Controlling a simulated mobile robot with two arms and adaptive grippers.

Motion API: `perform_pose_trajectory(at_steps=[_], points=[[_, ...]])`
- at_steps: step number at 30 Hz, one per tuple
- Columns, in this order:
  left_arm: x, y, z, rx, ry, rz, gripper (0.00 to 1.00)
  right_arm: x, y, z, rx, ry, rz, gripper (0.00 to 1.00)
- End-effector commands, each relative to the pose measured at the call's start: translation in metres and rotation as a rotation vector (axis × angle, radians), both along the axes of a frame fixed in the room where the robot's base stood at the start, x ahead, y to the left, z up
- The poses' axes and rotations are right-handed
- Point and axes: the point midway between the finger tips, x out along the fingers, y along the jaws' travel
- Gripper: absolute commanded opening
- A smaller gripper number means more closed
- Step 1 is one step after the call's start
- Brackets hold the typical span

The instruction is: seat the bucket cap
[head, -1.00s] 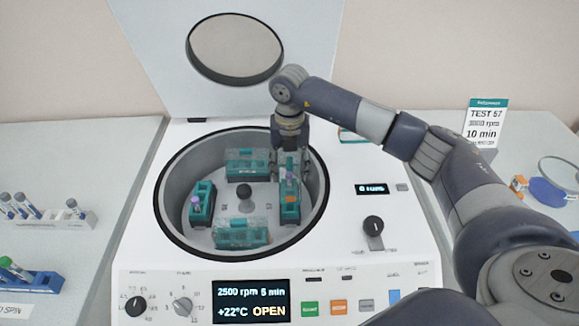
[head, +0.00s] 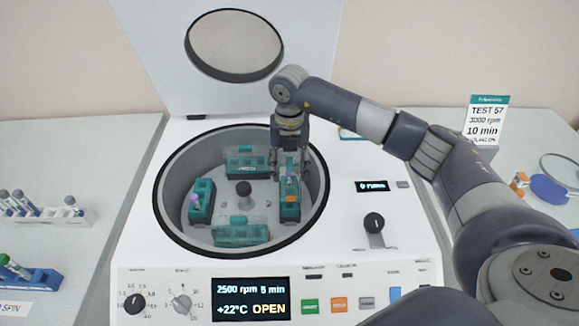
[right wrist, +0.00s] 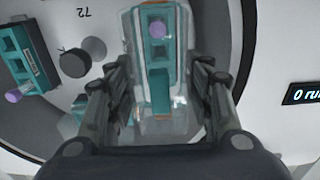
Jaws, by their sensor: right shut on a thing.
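My right gripper (head: 290,168) is inside the open centrifuge bowl and shut on a clear bucket cap (right wrist: 182,45). In the right wrist view the fingers (right wrist: 158,85) sit on both sides of the cap. The cap is over the right teal bucket (head: 290,210), which holds a purple-topped tube (right wrist: 157,29). I cannot tell whether the cap rests fully on its rim. The left bucket (head: 202,212) holds a purple-topped tube and looks uncapped. The back bucket (head: 247,166) and front bucket (head: 241,236) have clear caps. My left gripper is out of view.
The bowl rim (head: 163,222) surrounds the buckets, with a dark hub knob (head: 244,190) in the middle. The lid (head: 160,60) stands open behind. The display (head: 250,300) reads OPEN. Tube racks (head: 75,215) stand at left, and a test card (head: 487,120) at right.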

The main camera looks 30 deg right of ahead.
Motion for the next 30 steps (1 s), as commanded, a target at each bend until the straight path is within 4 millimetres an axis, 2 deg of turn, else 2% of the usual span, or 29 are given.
perform_pose_trajectory(at_steps=[21, 30], points=[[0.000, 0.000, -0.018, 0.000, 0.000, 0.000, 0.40, 0.000, 0.000, -0.026, 0.000, 0.001, 0.000, 0.25], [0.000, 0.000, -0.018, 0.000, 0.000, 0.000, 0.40, 0.000, 0.000, -0.027, -0.001, 0.000, 0.000, 0.25]])
